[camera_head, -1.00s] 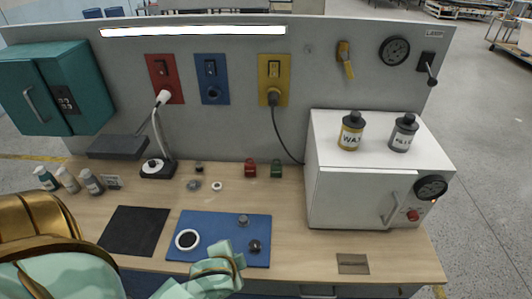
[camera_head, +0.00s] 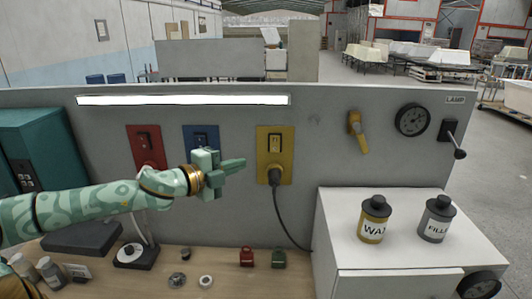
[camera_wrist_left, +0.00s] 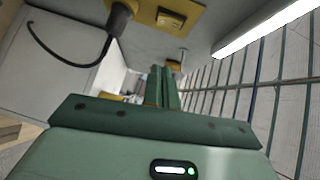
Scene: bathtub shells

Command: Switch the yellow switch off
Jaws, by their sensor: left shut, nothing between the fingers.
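The yellow switch (camera_head: 275,143) is a rocker on a yellow plate (camera_head: 262,169) on the grey back panel. A black plug with a cable sits in the socket below the rocker. My left gripper (camera_head: 243,163) is shut and empty, just left of the yellow plate, its fingers pointing right towards it. It overlaps part of the blue plate (camera_head: 187,137). In the left wrist view the closed fingers (camera_wrist_left: 165,72) show in the middle, and the yellow plate with its switch (camera_wrist_left: 171,19) is above them. My right gripper is not in view.
A red switch plate (camera_head: 145,150) is left of the blue one. A white cabinet (camera_head: 400,284) carrying a wax can (camera_head: 374,222) and a filler can (camera_head: 436,222) stands at the right. A yellow lever (camera_head: 357,133) is right of the yellow switch. A lit lamp bar (camera_head: 185,100) runs above.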

